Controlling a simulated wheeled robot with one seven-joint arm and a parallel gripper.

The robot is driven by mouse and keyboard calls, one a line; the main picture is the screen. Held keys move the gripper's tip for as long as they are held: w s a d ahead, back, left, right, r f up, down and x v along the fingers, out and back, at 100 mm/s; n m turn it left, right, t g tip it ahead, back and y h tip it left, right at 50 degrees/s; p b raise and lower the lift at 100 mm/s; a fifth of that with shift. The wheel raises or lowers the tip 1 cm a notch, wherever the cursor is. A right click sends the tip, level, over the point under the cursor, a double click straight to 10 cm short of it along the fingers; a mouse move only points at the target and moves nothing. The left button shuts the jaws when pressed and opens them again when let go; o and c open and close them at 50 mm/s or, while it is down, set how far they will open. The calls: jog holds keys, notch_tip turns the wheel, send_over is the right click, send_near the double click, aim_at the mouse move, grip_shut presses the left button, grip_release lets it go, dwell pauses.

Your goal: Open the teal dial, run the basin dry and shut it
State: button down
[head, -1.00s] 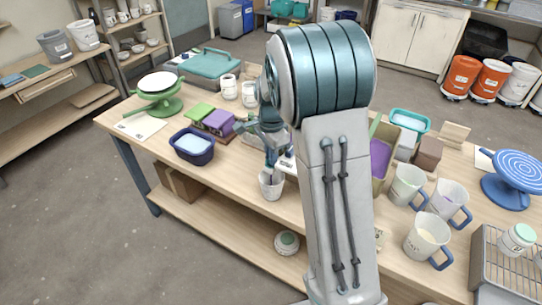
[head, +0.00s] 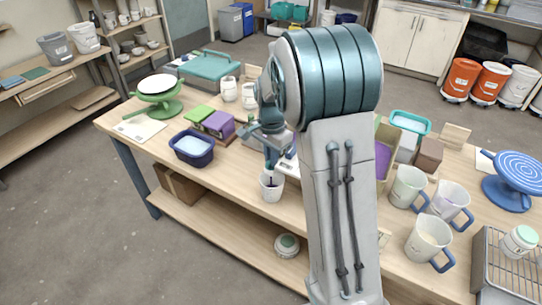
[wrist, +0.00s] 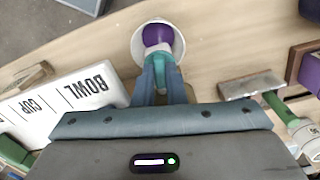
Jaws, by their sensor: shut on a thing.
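My gripper (wrist: 160,82) is shut on a slim teal and white object (wrist: 163,62). In the wrist view its end points into a white cup (wrist: 136,42). Something purple (wrist: 157,34) shows inside the cup; I cannot tell whether it is the held object's tip or the cup's contents. In the head view my gripper (head: 271,160) is just above the white cup (head: 271,190), near the table's front edge. A navy basin (head: 193,157) with pale blue contents stands to the left. A teal-rimmed basin (head: 411,121) stands at the right back. I cannot make out a teal dial.
A green turntable (head: 158,104) and a teal lidded box (head: 207,68) stand on the left. Several mugs (head: 429,238), a blue turntable (head: 513,190) and a wire rack (head: 490,262) crowd the right. A white board marked BOWL and CUP (wrist: 78,98) lies beside my gripper.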

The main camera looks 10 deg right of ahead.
jog(key=c, duration=1.5)
grip_release()
jog(key=shift+m, duration=0.3)
